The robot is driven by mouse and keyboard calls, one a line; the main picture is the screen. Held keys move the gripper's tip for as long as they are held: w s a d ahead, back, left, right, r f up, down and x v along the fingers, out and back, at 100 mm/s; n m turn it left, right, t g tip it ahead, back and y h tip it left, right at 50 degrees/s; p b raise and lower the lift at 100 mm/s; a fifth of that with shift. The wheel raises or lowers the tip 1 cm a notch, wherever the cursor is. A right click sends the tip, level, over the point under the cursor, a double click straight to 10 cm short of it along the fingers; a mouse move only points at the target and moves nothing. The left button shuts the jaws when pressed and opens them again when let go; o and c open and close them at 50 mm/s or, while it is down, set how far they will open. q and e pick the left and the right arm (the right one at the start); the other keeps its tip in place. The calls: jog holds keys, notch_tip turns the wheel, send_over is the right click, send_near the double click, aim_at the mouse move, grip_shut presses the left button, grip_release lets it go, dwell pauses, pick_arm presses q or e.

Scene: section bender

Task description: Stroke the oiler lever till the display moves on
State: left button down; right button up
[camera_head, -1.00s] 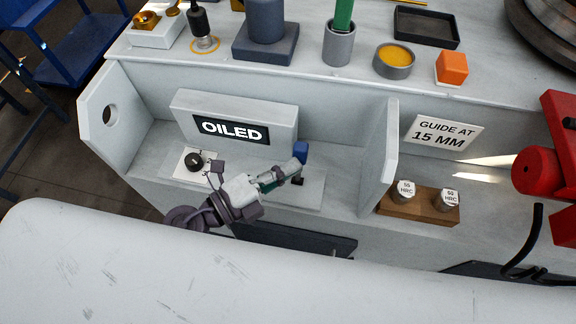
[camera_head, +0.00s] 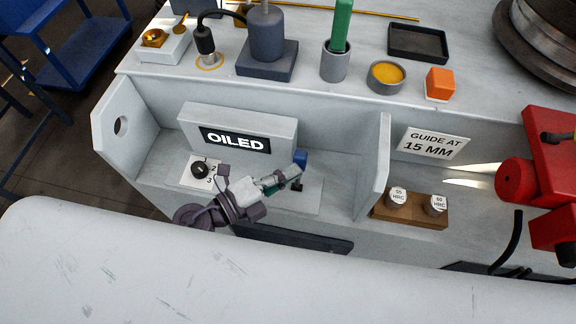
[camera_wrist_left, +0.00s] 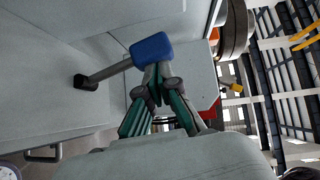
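The display (camera_head: 235,141) on the grey box reads OILED. The oiler lever's blue knob (camera_head: 300,158) stands to the right of the display, above a dark pivot (camera_head: 297,187). In the left wrist view the blue knob (camera_wrist_left: 152,49) sits on a tilted grey rod that rises from its dark base. My left gripper (camera_head: 296,171) is at the knob. In the wrist view its fingertips (camera_wrist_left: 157,76) are close together right beside the knob, not around it; whether they touch cannot be told. My right gripper is in neither view.
A black dial (camera_head: 199,168) is on a white plate left of the gripper. A divider wall (camera_head: 380,165) stands to the right, before a wooden block (camera_head: 412,214) with two metal cylinders. Cups, a tray and an orange block (camera_head: 440,83) fill the upper shelf.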

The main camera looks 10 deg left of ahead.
pick_arm(q)
jog(key=shift+w+r+p, duration=0.25)
jog(key=shift+r+p, duration=0.1)
jog(key=shift+w+f, duration=0.25)
jog(key=shift+w, duration=0.1)
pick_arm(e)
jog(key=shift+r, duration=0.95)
pick_arm(q)
jog(key=shift+a, duration=0.1)
